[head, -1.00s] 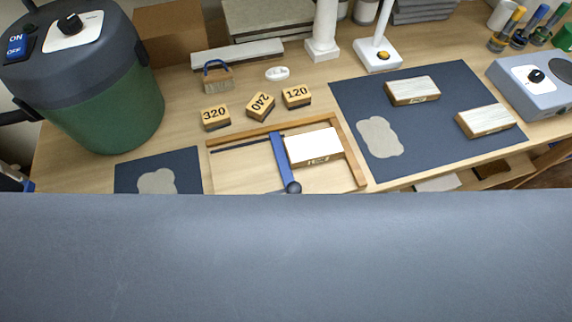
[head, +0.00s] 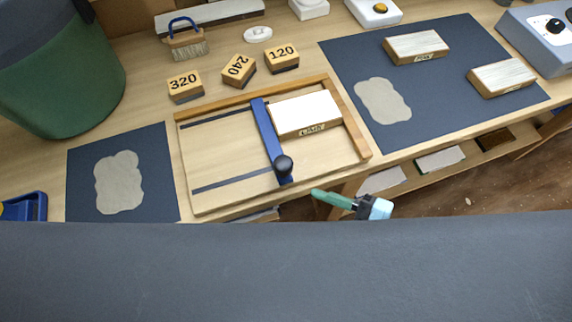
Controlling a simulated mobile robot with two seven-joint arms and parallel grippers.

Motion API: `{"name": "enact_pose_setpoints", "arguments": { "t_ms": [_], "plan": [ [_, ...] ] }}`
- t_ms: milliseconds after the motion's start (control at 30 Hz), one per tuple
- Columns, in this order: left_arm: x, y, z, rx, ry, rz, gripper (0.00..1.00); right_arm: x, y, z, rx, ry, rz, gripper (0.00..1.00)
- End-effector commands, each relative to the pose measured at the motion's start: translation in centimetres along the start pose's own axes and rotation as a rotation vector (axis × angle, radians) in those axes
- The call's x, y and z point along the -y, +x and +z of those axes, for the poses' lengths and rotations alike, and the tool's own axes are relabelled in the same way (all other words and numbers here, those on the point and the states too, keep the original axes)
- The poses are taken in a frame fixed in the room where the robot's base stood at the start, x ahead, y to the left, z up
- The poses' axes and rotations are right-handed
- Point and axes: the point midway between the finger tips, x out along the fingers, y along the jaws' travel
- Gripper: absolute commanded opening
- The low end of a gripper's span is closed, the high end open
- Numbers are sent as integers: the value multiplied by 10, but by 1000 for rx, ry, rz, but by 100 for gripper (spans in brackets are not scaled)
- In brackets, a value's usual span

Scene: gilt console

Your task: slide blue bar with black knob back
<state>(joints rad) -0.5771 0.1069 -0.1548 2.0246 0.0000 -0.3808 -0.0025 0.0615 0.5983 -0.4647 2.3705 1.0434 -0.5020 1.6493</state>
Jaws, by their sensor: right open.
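The blue bar (head: 265,131) lies across a shallow wooden frame (head: 340,91) on the bench, running from the frame's back to its front. Its round black knob (head: 283,165) stands at the bar's front end. A white-topped wooden block (head: 304,112) lies in the frame just right of the bar, close against it. Two dark slots run left of the bar across bare wood. My right gripper (head: 325,197), with a teal finger, is open and empty just off the front edge, right of and nearer than the knob, not touching it. My left gripper is out of view.
Blocks marked 320 (head: 185,86), 240 (head: 238,70) and 120 (head: 282,58) stand behind the frame. Dark mats lie left (head: 75,184) and right (head: 440,88), the right one holding two blocks. A green bin (head: 60,85) stands at the left.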

Motion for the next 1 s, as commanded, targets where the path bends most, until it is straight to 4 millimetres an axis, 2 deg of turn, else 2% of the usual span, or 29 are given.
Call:
{"name": "enact_pose_setpoints", "arguments": {
  "t_ms": [200,400,533,767,1000],
  "plan": [
    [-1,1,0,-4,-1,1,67,38,1,19,140,396,-51,49],
    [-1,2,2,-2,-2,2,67,59,-2,26,213,660,-59,49],
    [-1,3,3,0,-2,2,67,63,-2,28,228,721,-59,49],
    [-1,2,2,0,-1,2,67,65,1,29,230,725,-61,49],
    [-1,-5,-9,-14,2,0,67,71,24,36,234,721,-63,49]
  ]
}}
